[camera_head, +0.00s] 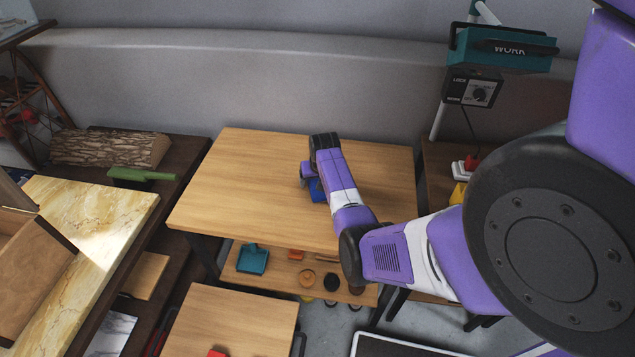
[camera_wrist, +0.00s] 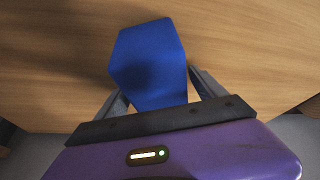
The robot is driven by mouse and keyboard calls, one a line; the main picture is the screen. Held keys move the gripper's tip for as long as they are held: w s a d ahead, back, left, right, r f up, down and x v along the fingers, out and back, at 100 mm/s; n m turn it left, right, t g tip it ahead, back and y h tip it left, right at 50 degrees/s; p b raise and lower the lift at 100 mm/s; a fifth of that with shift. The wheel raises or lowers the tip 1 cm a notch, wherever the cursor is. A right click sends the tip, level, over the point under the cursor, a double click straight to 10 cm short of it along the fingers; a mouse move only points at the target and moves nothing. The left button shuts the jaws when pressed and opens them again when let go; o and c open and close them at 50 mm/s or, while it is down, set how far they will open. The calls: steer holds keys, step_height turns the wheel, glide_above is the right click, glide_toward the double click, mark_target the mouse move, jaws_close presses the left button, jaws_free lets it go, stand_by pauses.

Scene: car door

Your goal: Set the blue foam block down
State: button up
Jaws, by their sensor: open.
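The blue foam block (camera_wrist: 150,58) is in the wrist view, just ahead of my gripper (camera_wrist: 158,95), over the wooden table (camera_wrist: 55,50). Its near end lies between the two fingers, which are apart. In the head view a small part of the blue block (camera_head: 317,190) shows beside my arm, at the table (camera_head: 250,180). It appears to rest on the tabletop, though its underside is hidden. My gripper in the head view is mostly hidden behind my wrist. The jaws are open around the block's near end; I cannot tell whether either finger touches it.
The tabletop left of my arm is clear. A lower shelf holds a teal dustpan-like item (camera_head: 253,259) and several small things. A marble-topped counter (camera_head: 90,215) and a log (camera_head: 108,148) stand left. A teal WORK lamp (camera_head: 505,48) stands at back right.

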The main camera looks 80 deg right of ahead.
steer(key=shift+c, duration=0.2)
steer(key=c, duration=1.5)
steer(key=shift+w+r+b, duration=0.65)
steer(key=shift+w+r, duration=0.5)
steer(key=shift+r, duration=9.5)
steer(key=shift+c, duration=0.2)
steer(key=w+a+f+n+t+y, duration=0.1)
steer(key=w+a+f+n, duration=0.2)
steer(key=a, duration=0.5)
steer(key=w+a+f+n, duration=0.2)
steer(key=w+a, duration=0.3)
steer(key=a, duration=0.2)
steer(key=w+a+f+n+t+y, duration=0.1)
steer(key=w+a+f+n, duration=0.2)
steer(key=a, duration=0.5)
steer(key=a+f+n+y, duration=0.1)
steer(key=a+f, duration=0.3)
steer(key=a, duration=1)
steer(key=s+a+f+n+y+b, duration=0.1)
steer(key=a+f+n, duration=0.2)
steer(key=a, duration=1.2)
steer(key=shift+a+f+n+t, duration=0.25)
steer(key=shift+f+n+t, duration=0.05)
steer(key=shift+f, duration=0.45)
